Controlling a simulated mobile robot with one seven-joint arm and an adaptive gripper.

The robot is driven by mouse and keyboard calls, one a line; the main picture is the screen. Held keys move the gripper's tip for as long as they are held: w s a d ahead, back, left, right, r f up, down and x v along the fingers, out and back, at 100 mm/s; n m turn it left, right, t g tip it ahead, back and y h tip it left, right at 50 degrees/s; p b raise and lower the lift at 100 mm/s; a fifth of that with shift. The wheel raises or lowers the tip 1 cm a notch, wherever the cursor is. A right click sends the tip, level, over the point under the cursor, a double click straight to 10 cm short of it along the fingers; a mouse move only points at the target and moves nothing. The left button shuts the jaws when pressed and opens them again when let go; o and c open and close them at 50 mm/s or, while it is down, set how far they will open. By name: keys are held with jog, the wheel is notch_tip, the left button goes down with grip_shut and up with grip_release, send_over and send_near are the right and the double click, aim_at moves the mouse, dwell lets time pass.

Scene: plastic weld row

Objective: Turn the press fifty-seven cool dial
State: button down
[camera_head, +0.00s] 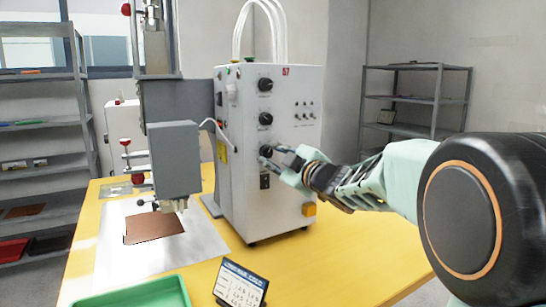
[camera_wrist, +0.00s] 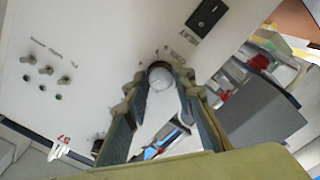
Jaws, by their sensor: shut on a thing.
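The white press cabinet (camera_head: 235,150) marked 57 in red stands on the yellow table, with a column of black dials on its front. The lowest dial, the cool dial (camera_head: 265,150), is partly covered by my gripper (camera_head: 271,156). In the wrist view the cool dial (camera_wrist: 160,76) shows a pale round face between my fingertips, with its label beside it. My gripper (camera_wrist: 162,84) is shut on the dial, one finger on each side. The dial's pointer mark is not clear.
Two more dials, the top dial (camera_head: 265,84) and middle dial (camera_head: 265,118), sit above. A black HEAT switch (camera_wrist: 208,12) is close to the cool dial. Small toggles (camera_head: 304,108) are to the right. A card stand (camera_head: 240,286) and green tray (camera_head: 140,295) stand in front.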

jog(key=c, duration=1.6)
grip_release()
jog(key=v, duration=1.2)
